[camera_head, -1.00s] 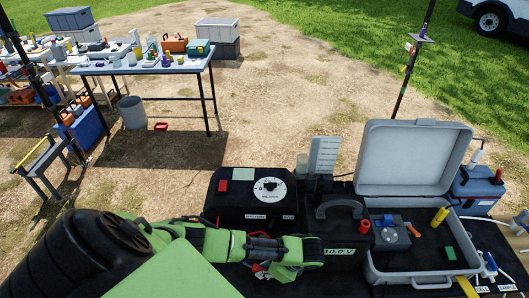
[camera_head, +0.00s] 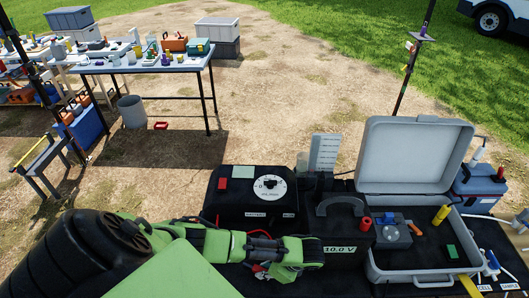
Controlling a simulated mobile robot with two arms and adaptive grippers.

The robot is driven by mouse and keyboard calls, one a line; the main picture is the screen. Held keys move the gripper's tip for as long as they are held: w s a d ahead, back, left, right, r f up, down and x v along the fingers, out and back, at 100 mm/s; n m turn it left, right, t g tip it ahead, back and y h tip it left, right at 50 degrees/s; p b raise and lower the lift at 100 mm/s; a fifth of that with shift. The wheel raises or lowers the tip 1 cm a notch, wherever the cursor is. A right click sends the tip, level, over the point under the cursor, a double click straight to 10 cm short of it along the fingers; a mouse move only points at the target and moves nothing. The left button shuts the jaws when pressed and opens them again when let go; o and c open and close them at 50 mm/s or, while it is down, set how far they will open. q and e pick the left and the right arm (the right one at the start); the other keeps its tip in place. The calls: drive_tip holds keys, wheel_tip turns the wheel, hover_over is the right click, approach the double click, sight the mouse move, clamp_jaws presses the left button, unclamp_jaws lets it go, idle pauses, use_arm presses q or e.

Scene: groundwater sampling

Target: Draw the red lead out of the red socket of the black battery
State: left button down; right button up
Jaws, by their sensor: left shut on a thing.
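The black battery (camera_head: 335,228) appears to be the box with a carry handle and a 10.0 V readout, at the lower middle. A red cylindrical part (camera_head: 365,223) shows at its right side; I cannot tell whether it is the red socket. My left gripper (camera_head: 262,268) is at the left of the battery, low in front of the dial box. It is shut on a small red piece, seemingly the red lead (camera_head: 258,268), mostly hidden by the fingers. The lead's tip and whether it still sits in a socket are hidden. My right gripper is out of view.
A black control box (camera_head: 225,205) with a white dial stands behind my left gripper. An open grey case (camera_head: 415,155) with instruments stands right of the battery. A blue cooler (camera_head: 480,187) is at the far right. A cluttered table (camera_head: 145,69) stands far off at upper left.

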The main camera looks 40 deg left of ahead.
use_arm(q)
drive_tip(key=shift+f+b, duration=0.3)
drive_tip(key=shift+f, duration=0.25)
drive_tip(key=shift+s+d+f, duration=0.15)
drive_tip(key=shift+s+f, duration=0.1)
drive_tip(key=shift+f, duration=0.05)
drive_tip(key=c, duration=1.9)
unclamp_jaws()
drive_tip(key=shift+s+f, duration=0.1)
